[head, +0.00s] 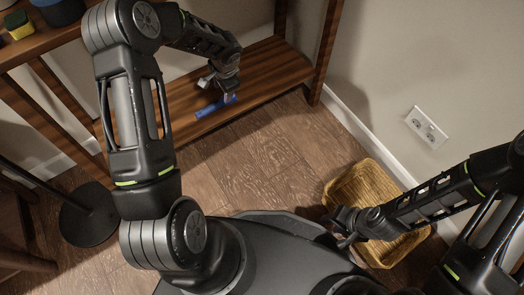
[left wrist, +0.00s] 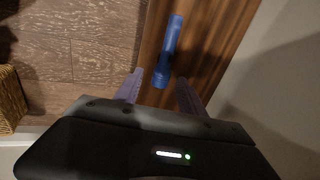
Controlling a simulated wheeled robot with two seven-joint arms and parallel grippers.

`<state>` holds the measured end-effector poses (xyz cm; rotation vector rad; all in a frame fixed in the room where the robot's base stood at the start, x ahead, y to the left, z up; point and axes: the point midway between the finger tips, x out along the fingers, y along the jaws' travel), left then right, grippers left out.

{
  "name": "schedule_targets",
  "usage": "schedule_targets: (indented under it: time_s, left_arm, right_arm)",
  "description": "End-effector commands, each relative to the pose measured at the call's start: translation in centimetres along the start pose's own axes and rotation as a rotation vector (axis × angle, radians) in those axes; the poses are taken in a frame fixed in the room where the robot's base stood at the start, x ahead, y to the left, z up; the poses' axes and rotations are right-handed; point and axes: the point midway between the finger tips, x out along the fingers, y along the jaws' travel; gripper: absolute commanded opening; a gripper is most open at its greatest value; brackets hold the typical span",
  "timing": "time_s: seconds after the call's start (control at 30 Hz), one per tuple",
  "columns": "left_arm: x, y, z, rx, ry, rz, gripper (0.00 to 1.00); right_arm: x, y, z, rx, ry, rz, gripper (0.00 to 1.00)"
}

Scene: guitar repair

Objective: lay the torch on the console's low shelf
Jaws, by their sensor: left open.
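The torch (head: 215,106) is blue and lies on the console's low wooden shelf (head: 168,110), near the shelf's front edge. It also shows in the left wrist view (left wrist: 169,48), where its near end sits between the fingertips. My left gripper (head: 223,94) is over the shelf, beside and just above the torch. In the left wrist view its two fingers (left wrist: 157,90) are apart, with a gap on each side of the torch. My right gripper (head: 343,228) is by the basket at the lower right; its fingers are too small and dark to read.
A woven basket (head: 360,192) stands on the wooden floor near the wall. A round black stand base (head: 89,214) is at the left. A sponge (head: 18,25) lies on the console's upper top. The floor (head: 250,165) between shelf and basket is clear.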

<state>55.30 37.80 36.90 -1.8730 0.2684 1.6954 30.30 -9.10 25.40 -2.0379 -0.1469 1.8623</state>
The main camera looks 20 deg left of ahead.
Motion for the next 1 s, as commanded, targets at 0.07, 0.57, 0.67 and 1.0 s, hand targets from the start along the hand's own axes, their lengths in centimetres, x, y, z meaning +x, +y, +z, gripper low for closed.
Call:
schedule_targets:
  time_s: [0.07,0.57,0.67,1.0]
  left_arm:
    - [0.6,2.6,-0.5,-0.008,0.021,0.051,0.47]
    - [0.2,37.7,2.7,-0.652,0.101,0.62,0.47]
    - [0.1,39.2,4.9,-0.756,0.069,0.596,0.47]
    - [0.0,39.4,5.6,-0.793,0.062,0.58,0.47]
  right_arm:
    - [0.0,0.0,0.0,0.0,0.0,0.0,0.36]
    - [0.0,0.0,0.0,0.0,0.0,0.0,0.36]
    - [0.0,0.0,0.0,0.0,0.0,0.0,0.36]
    - [0.0,0.0,0.0,0.0,0.0,0.0,0.36]
